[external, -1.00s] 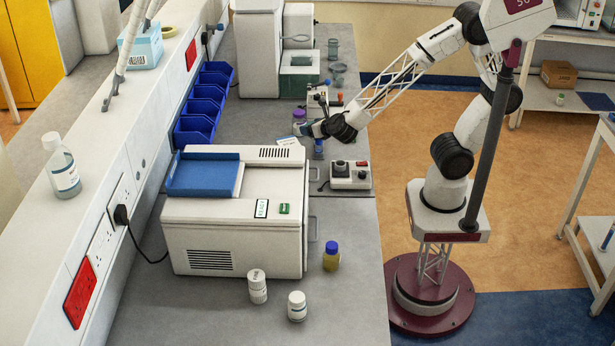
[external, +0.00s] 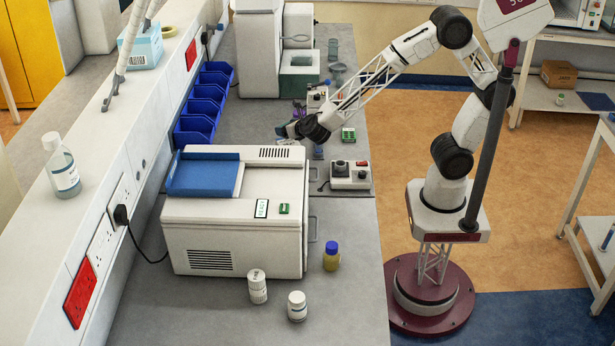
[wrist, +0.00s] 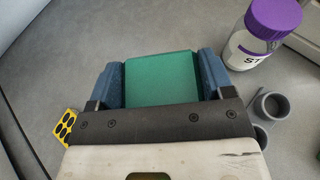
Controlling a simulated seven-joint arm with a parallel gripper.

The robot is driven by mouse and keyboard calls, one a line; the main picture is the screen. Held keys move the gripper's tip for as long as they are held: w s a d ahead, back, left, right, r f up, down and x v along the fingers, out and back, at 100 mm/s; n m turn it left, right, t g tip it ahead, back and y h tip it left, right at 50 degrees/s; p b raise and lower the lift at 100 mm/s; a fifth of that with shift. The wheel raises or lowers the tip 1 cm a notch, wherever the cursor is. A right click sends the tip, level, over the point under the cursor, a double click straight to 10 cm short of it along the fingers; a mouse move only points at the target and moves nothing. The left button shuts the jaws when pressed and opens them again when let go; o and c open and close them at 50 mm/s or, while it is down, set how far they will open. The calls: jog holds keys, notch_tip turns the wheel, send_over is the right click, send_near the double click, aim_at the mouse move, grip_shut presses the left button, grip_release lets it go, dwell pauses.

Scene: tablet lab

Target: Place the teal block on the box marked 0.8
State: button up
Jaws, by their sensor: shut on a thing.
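The teal block (wrist: 160,78) fills the space between the two blue fingers of my gripper (wrist: 161,72) in the wrist view. Both fingers touch its sides, so my gripper is shut on it. In the external view my gripper (external: 286,131) is over the bench, behind the white machine and near the blue bins; the block cannot be made out there. I cannot read a 0.8 mark in any view, so I cannot tell which thing is that box.
A purple-capped bottle (wrist: 262,35) and grey cups (wrist: 268,104) stand right of the block in the wrist view. The white machine (external: 232,235), blue bins (external: 196,128), control box (external: 350,175) and a small green item (external: 348,134) are around my gripper. Bare bench lies beyond the block.

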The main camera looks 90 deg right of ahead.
jog(key=shift+f, duration=1.75)
jog(key=shift+f, duration=0.2)
jog(key=o, duration=0.9)
jog(key=shift+o, duration=0.2)
jog(key=shift+r, duration=0.2)
jog(key=shift+s+a+r, duration=0.2)
jog(key=shift+s+a, duration=0.1)
jog(key=v, duration=1.1)
